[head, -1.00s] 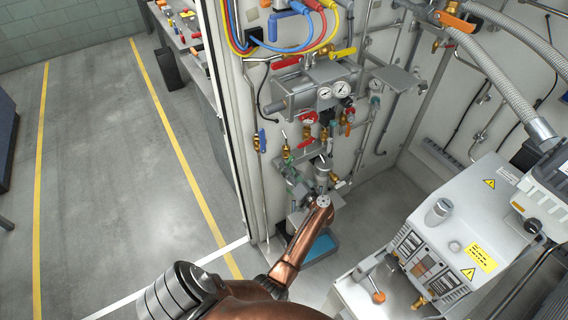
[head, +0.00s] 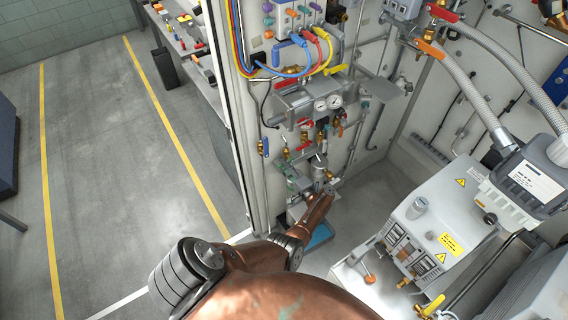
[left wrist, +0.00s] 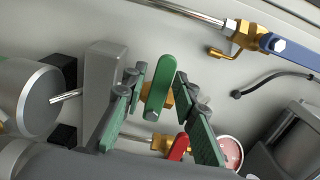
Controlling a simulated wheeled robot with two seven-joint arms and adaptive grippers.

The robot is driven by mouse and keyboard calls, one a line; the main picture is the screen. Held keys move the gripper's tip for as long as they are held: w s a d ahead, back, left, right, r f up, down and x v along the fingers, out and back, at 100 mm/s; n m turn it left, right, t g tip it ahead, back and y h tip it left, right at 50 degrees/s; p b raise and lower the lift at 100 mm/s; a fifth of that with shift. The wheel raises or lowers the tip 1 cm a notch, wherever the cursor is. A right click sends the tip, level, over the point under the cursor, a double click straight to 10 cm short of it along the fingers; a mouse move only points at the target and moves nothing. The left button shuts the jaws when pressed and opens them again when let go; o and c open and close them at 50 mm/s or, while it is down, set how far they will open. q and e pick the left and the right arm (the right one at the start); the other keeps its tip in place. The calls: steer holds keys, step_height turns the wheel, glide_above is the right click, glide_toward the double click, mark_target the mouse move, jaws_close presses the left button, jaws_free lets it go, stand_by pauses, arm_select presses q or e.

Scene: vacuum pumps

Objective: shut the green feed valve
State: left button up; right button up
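The green feed valve's green lever handle (left wrist: 160,88) shows in the left wrist view, with brass behind it, against the pale wall panel. It stands nearly upright in that picture. My left gripper (left wrist: 160,80) is open, with one green-padded finger on each side of the handle. Gaps show between the fingers and the handle, and I cannot tell whether either touches it. In the head view my left gripper (head: 320,180) is small and low on the pump panel, at the end of my copper-coloured arm; the green handle cannot be made out there. My right gripper is not in view.
Close by in the left wrist view are a red handle (left wrist: 178,147), a blue-handled brass valve (left wrist: 285,46) and a steel cylinder (left wrist: 28,95).

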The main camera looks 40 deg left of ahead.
arm_select(q)
steer(key=shift+o, duration=0.6)
steer(key=shift+d, duration=0.15)
steer(key=shift+p+v, duration=0.35)
steer(key=shift+v, duration=0.5)
steer(key=p+v, duration=0.1)
steer(key=v, duration=0.5)
steer(key=shift+p, duration=0.35)
